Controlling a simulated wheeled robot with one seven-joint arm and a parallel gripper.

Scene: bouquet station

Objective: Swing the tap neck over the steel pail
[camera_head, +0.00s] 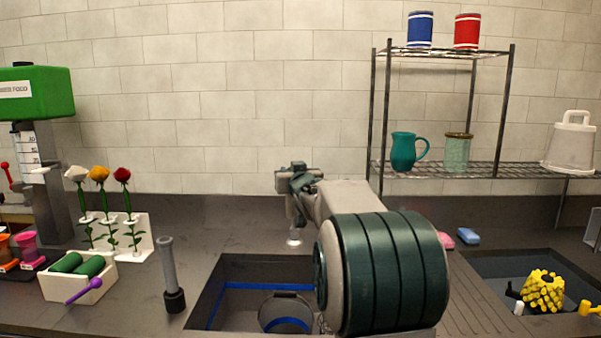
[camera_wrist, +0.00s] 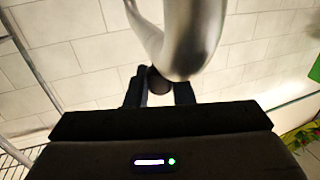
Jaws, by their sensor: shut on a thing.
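The steel pail (camera_head: 267,312) stands in the left sink basin, partly hidden by my arm. The tap base (camera_head: 294,239) stands on the counter behind that basin. My gripper (camera_head: 297,178) is above the base, and my arm hides most of the tap from the head camera. In the wrist view the shiny silver tap neck (camera_wrist: 192,40) curves down from the top to my gripper (camera_wrist: 159,92). My gripper is shut on the neck near a dark round end (camera_wrist: 158,82). Where the neck's outlet points relative to the pail cannot be told.
The left basin (camera_head: 222,285) has a blue line inside. A grey upright cylinder (camera_head: 168,270) stands left of it. A white box (camera_head: 62,288) with green rolls and a flower rack (camera_head: 135,235) stand farther left. A wire shelf (camera_head: 470,170) and right basin (camera_head: 500,262) are at right.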

